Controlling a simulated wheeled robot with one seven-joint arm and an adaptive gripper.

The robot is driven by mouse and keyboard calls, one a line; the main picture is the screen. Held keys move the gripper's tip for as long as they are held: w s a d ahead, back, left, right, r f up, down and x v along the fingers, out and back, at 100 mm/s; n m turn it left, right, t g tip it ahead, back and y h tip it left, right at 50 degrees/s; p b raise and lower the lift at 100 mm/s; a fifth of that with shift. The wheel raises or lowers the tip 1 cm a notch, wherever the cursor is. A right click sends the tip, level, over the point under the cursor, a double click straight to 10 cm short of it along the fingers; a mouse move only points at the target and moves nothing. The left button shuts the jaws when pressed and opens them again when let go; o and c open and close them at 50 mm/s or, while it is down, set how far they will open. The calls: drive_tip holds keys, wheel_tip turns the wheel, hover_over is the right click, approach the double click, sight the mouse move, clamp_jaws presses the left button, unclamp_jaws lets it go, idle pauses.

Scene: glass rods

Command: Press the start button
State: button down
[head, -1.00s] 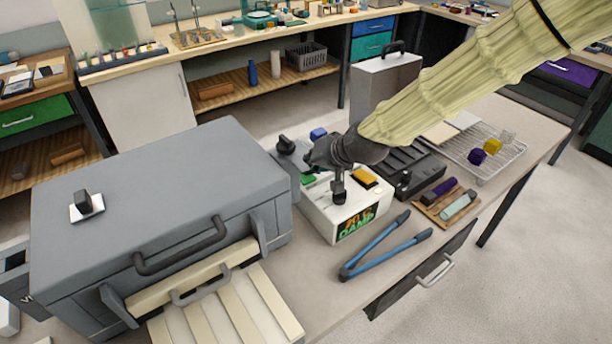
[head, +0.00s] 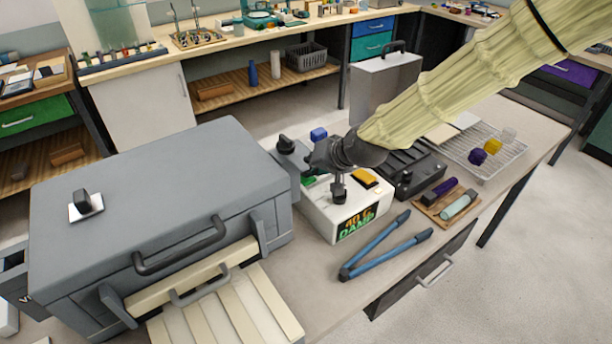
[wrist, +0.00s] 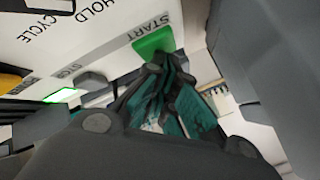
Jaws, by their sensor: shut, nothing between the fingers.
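The green start button (head: 308,181) is on top of the white control box (head: 335,222), partly hidden by my gripper in the head view. In the wrist view the green button (wrist: 153,41) sits beside the printed word START. My gripper (head: 312,168) is shut and empty, over the button side of the box. In the wrist view its fingertips (wrist: 165,62) are at the edge of the green button; whether they touch it I cannot tell. The box's front display (head: 358,222) shows lit text that appears to end in DAMP.
A yellow button (head: 365,178) and a black knob (head: 338,190) are on the same box. A large grey press-like case (head: 160,190) stands left. Blue tongs (head: 380,247) lie in front. A small green light (wrist: 60,95) glows in the wrist view.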

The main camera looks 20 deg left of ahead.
idle(0.4)
drive_tip(key=shift+r+p, duration=0.7)
drive_tip(key=shift+r, duration=0.15)
wheel_tip(320, 180, up, 5)
drive_tip(key=p, duration=0.3)
idle(0.9)
